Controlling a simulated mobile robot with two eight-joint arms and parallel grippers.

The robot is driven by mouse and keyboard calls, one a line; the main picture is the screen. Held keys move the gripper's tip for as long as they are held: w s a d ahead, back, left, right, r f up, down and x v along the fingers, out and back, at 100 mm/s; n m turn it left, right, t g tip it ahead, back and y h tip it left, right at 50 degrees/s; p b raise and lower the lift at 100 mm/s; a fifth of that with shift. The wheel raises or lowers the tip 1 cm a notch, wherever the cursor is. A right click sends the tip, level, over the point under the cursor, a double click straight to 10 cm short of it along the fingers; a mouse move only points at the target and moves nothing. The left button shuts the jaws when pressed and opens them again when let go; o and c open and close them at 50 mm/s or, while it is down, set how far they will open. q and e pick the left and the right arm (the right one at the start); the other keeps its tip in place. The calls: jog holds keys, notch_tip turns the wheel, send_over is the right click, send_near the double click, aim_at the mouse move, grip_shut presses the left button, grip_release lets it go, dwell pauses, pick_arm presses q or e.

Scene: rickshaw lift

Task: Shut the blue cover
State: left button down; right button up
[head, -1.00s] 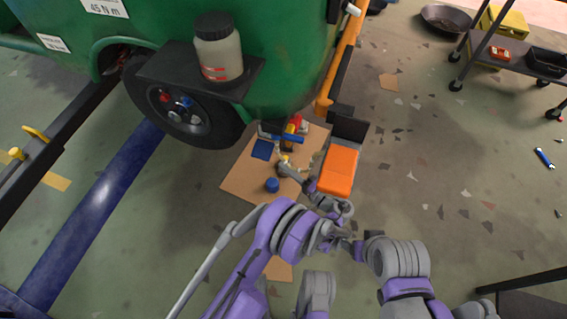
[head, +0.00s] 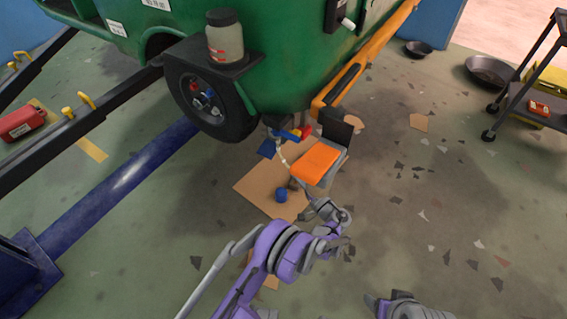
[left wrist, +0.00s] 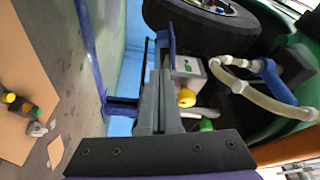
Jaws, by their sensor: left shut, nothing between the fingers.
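The blue cover (head: 267,148) shows as a small blue flap under the green cart, behind the cardboard; a blue bar (head: 290,134) is to its right. In the left wrist view a thin blue panel (left wrist: 168,38), probably the cover seen edge-on, stands beside a pale box (left wrist: 188,70) with a green mark and a yellow cap. My left gripper (left wrist: 163,85) is shut and empty, its fingers pointing toward this panel and box; I cannot tell whether they touch. In the head view its fingertips are unclear near the orange-topped seat.
The orange-topped seat (head: 315,163) stands close to the left wrist. The cart's wheel (head: 209,103) and a blue beam (head: 130,178) are at the left. Open floor lies to the right.

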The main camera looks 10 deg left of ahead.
aim_at(273, 152)
pick_arm(q)
jog(key=f+b+x, duration=0.1)
jog(key=b+x, duration=0.1)
jog(key=x, duration=0.8)
jog(key=shift+r, duration=0.4)
jog(key=shift+a, duration=0.1)
jog(key=shift+r+m+h+p, duration=0.1)
jog(key=shift+m+h+p, duration=0.2)
jog(key=shift+m, duration=0.4)
jog(key=shift+s+m, duration=0.1)
jog(key=shift+m, duration=0.4)
jog(key=shift+r+g, duration=0.15)
jog(key=shift+g, duration=0.15)
jog(key=shift+s+a+r+m+h+p, duration=0.1)
jog(key=shift+s+r+m+h+p, duration=0.15)
jog(key=shift+m, duration=0.25)
jog(key=shift+s+a+r+m+h+p, duration=0.15)
jog(key=shift+m+p, duration=0.15)
jog(key=shift+m, duration=0.2)
jog(key=shift+s+r, duration=0.2)
jog(key=shift+r, duration=0.45)
jog(key=shift+s+a+r, duration=0.1)
jog(key=shift+r, duration=0.1)
